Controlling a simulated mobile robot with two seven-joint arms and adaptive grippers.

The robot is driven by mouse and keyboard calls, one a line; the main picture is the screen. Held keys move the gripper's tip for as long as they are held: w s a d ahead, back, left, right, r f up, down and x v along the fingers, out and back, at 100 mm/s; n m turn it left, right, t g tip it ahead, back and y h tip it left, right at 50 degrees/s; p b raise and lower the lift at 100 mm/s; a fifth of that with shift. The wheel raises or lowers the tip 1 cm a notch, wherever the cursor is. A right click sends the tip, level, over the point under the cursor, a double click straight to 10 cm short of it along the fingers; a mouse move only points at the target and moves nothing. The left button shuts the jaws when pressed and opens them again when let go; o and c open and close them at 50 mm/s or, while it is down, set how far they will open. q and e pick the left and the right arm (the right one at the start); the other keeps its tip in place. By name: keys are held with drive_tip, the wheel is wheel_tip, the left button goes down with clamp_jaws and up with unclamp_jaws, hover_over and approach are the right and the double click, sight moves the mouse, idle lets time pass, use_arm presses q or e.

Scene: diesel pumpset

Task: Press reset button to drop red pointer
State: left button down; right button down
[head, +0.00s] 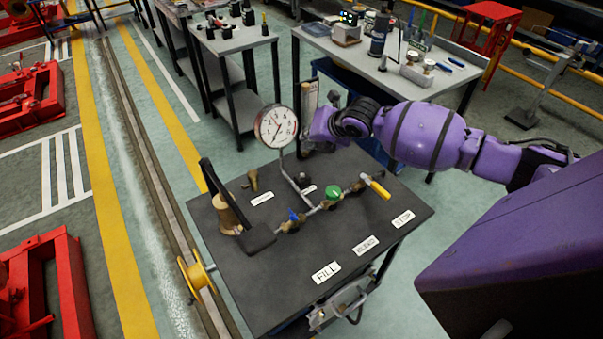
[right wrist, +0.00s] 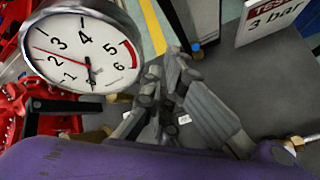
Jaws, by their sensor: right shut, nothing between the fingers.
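The round pressure gauge (head: 277,126) stands on a pipe above the dark test table. In the right wrist view the gauge (right wrist: 82,48) fills the upper left. Its thin red pointer (right wrist: 55,54) lies to the left, between 2 and 3. The black pointer hangs near the bottom of the scale. I cannot make out a reset button. My right gripper (head: 308,146) is just right of the gauge, mostly hidden by my purple wrist. In the right wrist view my right gripper (right wrist: 164,74) is shut and empty, its fingertips apart from the dial. My left gripper is out of view.
The table (head: 235,280) carries a brass part with a black handle (head: 230,213), a blue valve (head: 293,216), a green knob (head: 333,193) and a yellow handle (head: 376,187). A TEST 3 bar sign (right wrist: 270,17) is at upper right. Workbenches (head: 400,65) stand behind.

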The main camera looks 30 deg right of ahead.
drive_tip(key=f, duration=0.1)
drive_tip(key=b, duration=0.3)
hover_over(303, 176)
drive_tip(key=w+d, duration=0.1)
drive_tip(key=d, duration=0.1)
wheel_tip(303, 176, down, 7)
drive_tip(key=shift+w+r, duration=0.1)
drive_tip(key=shift+w, duration=0.05)
drive_tip(key=shift+f, duration=0.6)
drive_tip(key=shift+w, duration=0.1)
drive_tip(key=shift+a+r, duration=0.1)
